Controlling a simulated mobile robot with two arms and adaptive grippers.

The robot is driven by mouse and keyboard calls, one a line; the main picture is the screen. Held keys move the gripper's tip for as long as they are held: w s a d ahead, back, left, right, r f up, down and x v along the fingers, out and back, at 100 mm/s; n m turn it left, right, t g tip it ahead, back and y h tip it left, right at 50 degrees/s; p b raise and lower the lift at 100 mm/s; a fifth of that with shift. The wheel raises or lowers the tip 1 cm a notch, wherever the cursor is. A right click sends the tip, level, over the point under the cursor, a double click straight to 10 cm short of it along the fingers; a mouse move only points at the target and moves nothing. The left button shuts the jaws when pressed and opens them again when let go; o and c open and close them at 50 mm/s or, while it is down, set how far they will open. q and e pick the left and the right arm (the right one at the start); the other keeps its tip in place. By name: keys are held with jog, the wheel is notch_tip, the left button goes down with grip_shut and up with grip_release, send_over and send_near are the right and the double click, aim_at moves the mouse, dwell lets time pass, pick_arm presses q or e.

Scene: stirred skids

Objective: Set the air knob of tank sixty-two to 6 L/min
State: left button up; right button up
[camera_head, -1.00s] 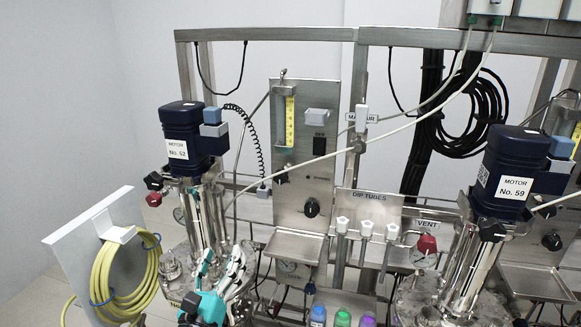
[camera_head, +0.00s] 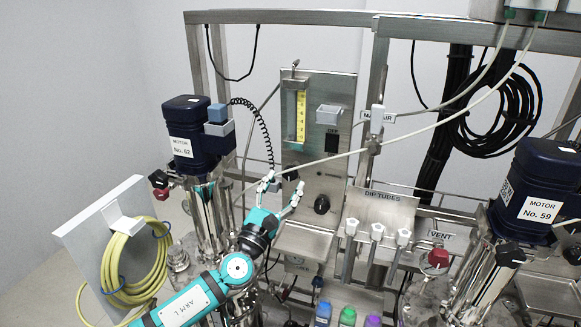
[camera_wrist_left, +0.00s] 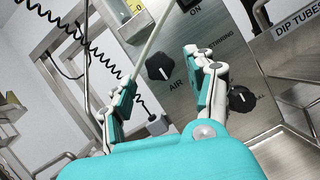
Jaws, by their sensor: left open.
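Motor No. 62 (camera_head: 187,142) stands left of a steel panel (camera_head: 345,125) carrying a flowmeter with a yellow scale (camera_head: 300,117). The black AIR knob (camera_wrist_left: 160,67) shows in the wrist view, with its label beside it. In the head view it is small, close to my fingertips. The flow reading is unreadable.
A thin white hose (camera_head: 415,122) crosses in front of the panel, passing close to my fingers. A black coiled cord (camera_head: 263,130) hangs left of the panel. A steel tray (camera_head: 303,240) juts out below. Dip tubes (camera_head: 377,232) stand to the right.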

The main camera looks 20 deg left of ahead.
aim_at(288, 177)
pick_arm(q)
jog(key=x, duration=0.3)
jog(key=shift+w+r, duration=0.1)
jog(key=shift+w, duration=0.25)
jog(key=shift+w+d, duration=0.1)
jog(key=shift+w, duration=0.1)
jog(key=shift+r, duration=0.1)
grip_shut()
pick_arm(e)
jog(key=shift+s+d+r, duration=0.1)
jog(key=shift+s+r, duration=0.25)
jog(key=shift+s, duration=0.1)
